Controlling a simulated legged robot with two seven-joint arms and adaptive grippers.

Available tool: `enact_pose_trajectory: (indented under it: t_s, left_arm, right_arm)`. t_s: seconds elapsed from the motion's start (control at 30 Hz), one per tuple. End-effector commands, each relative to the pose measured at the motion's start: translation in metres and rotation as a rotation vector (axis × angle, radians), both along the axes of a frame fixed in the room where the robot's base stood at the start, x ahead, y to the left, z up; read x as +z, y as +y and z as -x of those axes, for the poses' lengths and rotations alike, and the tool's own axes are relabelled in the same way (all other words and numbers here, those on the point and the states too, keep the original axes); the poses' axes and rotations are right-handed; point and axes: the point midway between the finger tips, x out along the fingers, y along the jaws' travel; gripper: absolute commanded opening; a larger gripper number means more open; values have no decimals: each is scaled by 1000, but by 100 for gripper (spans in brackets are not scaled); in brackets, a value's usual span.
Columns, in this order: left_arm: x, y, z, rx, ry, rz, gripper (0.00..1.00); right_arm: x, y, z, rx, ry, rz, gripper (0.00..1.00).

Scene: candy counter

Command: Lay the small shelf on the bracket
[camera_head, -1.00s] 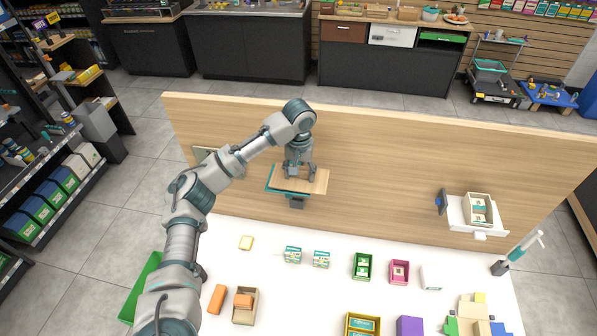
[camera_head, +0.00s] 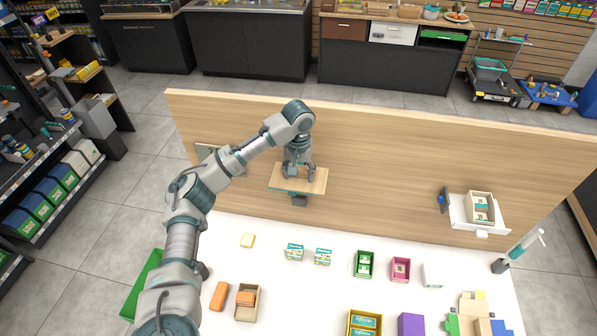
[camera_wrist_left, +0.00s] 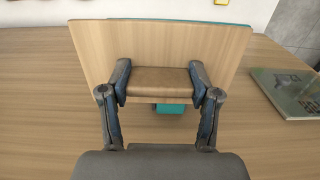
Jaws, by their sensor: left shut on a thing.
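The small shelf (camera_head: 316,184) is a light wooden board in the middle of the upright wooden panel. My left gripper (camera_head: 298,173) is above it, shut on the brown block on top of the board. In the left wrist view the fingers (camera_wrist_left: 160,90) clasp both ends of this brown block (camera_wrist_left: 158,82), with the board (camera_wrist_left: 100,45) around it. The teal bracket is mostly hidden under the board; a teal edge (camera_head: 291,192) and a dark lower part (camera_head: 299,200) show. Whether board and bracket touch cannot be told. My right gripper is not in view.
The wooden panel (camera_head: 390,160) stands behind the shelf. A flat picture-like piece (camera_wrist_left: 287,92) is on it to one side. Another shelf (camera_head: 463,215) with a box is at the right. Small boxes and trays stand on the white counter (camera_head: 300,285) below.

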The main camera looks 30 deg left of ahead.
Motion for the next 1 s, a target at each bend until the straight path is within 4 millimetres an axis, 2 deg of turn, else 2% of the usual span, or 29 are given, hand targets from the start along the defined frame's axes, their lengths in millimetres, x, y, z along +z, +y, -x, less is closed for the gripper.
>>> enact_pose_trajectory:
  t_s: [0.03,0.2,0.47,0.8,0.83,0.87,0.9,1.0]
  left_arm:
    - [-6,3,1,2,8,0,18]
    - [-10,11,1,4,9,3,18]
    - [-12,7,2,8,12,-5,18]
    - [-12,1,1,6,13,-5,18]
    - [-12,1,1,5,12,-4,64]
    - [-12,1,1,4,12,-4,72]
    - [-12,1,1,4,12,-3,74]
    - [-11,0,2,2,12,-2,74]
  right_arm:
    - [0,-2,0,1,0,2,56]
    - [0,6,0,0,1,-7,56]
    - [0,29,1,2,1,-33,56]
    - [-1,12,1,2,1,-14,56]
    - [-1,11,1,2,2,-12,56]
    - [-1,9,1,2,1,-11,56]
    - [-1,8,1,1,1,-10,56]
    - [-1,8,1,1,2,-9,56]
